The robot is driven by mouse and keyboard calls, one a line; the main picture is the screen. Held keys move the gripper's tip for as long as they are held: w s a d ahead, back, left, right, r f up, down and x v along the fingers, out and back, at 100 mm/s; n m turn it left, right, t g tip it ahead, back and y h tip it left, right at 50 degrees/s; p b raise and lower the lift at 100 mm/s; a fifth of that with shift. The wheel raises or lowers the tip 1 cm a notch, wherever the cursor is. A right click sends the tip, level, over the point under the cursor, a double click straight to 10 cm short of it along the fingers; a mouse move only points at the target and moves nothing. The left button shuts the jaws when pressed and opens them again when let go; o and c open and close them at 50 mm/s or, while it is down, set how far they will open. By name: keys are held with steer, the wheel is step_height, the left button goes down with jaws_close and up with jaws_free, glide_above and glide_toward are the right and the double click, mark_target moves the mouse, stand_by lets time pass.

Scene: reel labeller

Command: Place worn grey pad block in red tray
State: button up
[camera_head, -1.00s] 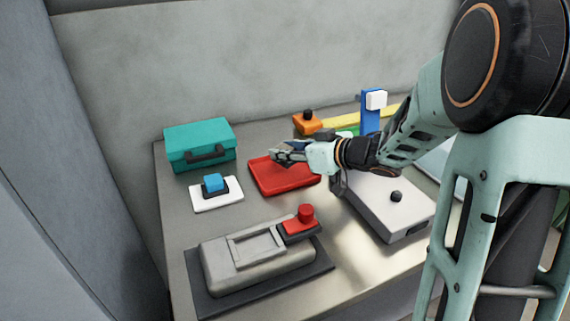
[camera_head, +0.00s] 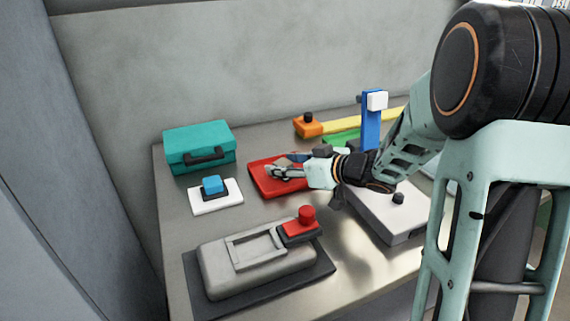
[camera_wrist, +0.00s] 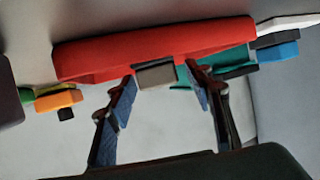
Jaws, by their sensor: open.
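The red tray (camera_head: 262,184) lies on the table left of my gripper in the head view. In the wrist view, which is upside down, the tray (camera_wrist: 100,57) shows as a wide red band beyond the fingers. A small grey block, the pad block (camera_wrist: 156,76), shows between my fingertips against the tray's red edge. Whether it rests on the tray floor cannot be told. My gripper (camera_head: 277,164) is over the tray with its fingers spread. In the wrist view the gripper's (camera_wrist: 160,77) blue-padded fingers stand apart, with gaps beside the block.
A teal case (camera_head: 200,150) and a white base with a blue button (camera_head: 213,185) stand left of the tray. A grey device (camera_head: 255,265) with a red knob is in front. An orange block (camera_head: 307,126) and blue post (camera_head: 371,120) stand behind.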

steer(key=shift+r, duration=0.1)
steer(key=shift+d+r, duration=0.1)
steer(key=shift+r, duration=0.15)
steer(key=p+v, duration=0.3)
steer(key=v, duration=0.8)
steer(key=shift+s+d+r, duration=0.1)
steer(key=shift+s+d, duration=0.15)
steer(key=shift+s, duration=0.05)
